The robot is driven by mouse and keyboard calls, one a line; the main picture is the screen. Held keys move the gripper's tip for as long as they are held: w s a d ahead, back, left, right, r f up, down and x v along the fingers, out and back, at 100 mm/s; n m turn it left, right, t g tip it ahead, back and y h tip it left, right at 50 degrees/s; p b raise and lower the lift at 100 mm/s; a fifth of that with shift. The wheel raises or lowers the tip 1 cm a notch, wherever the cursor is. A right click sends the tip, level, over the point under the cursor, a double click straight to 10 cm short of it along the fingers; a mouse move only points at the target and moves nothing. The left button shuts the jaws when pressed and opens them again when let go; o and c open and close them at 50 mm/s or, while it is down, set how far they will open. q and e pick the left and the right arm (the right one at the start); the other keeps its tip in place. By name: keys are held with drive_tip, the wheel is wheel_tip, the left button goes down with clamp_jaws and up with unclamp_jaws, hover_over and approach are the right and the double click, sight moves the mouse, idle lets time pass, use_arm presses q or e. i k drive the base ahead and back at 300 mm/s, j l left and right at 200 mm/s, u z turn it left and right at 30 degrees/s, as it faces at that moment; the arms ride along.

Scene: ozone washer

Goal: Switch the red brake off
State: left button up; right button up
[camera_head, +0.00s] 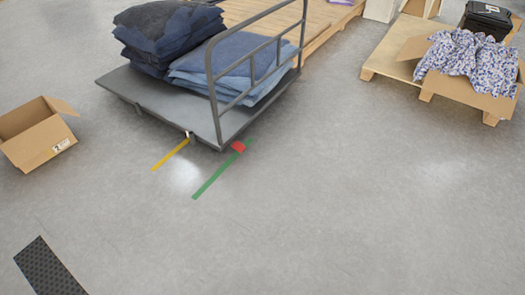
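The red brake (238,146) is a small red piece low at the near right corner of a grey platform cart (160,106), close to the floor. The cart has a grey tubular handle frame (212,92) at its right end. Dark jeans (160,35) and lighter blue jeans (228,70) are stacked on its deck. From this distance I cannot tell the brake's position. Neither of my grippers is in view.
Yellow tape (170,155) and green tape (214,177) lie on the floor by the cart. An open cardboard box (38,140) stands at left. At right, a box of patterned cloth (470,91) sits on a wooden pallet (392,68).

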sight(238, 147)
drive_tip(key=l+z, duration=0.25)
drive_tip(key=z, duration=0.25)
drive_tip(key=i+l+z, duration=0.1)
drive_tip(key=z, duration=0.35)
drive_tip(key=i+l+z, duration=0.1)
drive_tip(key=l+z, duration=0.15)
drive_tip(key=z, duration=10.2)
drive_tip(key=i+j+z, duration=0.45)
drive_tip(key=i, duration=0.45)
drive_tip(key=i+j+z, duration=0.5)
drive_tip(key=i+j, duration=0.25)
drive_tip(key=i, duration=0.1)
